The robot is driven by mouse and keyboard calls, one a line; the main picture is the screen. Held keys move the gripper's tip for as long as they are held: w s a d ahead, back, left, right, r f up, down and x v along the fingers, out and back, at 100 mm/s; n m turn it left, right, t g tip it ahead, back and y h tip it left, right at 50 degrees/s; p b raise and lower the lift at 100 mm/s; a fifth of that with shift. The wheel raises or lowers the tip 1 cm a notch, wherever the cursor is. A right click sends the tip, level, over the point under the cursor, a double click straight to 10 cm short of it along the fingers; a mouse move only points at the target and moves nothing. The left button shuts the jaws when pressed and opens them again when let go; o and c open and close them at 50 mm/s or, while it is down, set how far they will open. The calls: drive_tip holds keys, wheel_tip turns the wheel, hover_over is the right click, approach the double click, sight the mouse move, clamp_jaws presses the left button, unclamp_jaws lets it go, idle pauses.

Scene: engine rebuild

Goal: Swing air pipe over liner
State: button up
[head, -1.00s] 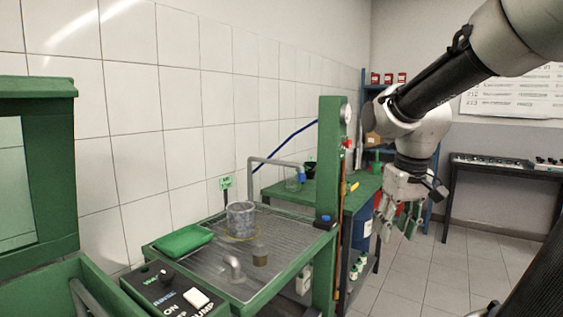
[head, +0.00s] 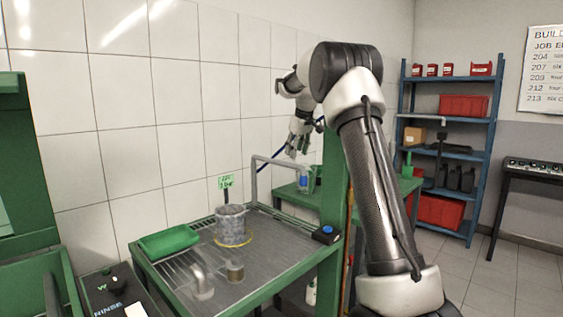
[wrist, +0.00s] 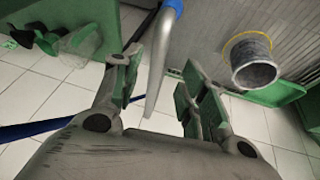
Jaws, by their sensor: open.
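The air pipe (head: 268,158) is a grey bent tube rising behind the tray, with a blue part (head: 303,181) at its right end. The liner (head: 231,226) is a grey open cylinder standing upright on the tray, inside a yellow ring; it also shows in the wrist view (wrist: 254,70). My gripper (head: 293,154) is open, above the right end of the pipe and pointing down. In the wrist view the pipe (wrist: 157,72) runs between my spread fingers (wrist: 163,78); I cannot tell whether it is at fingertip depth. The liner lies right of the fingers there.
A blue shelf (head: 470,155) stands behind.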

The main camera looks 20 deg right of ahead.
drive_tip(key=shift+n, duration=0.8)
drive_tip(key=x, duration=0.4)
drive_tip(key=w+x, duration=0.1)
drive_tip(key=x, duration=0.2)
drive_tip(key=shift+w+a+r, duration=0.1)
drive_tip(key=shift+w+r, duration=0.05)
drive_tip(key=shift+r, duration=0.1)
clamp_jaws()
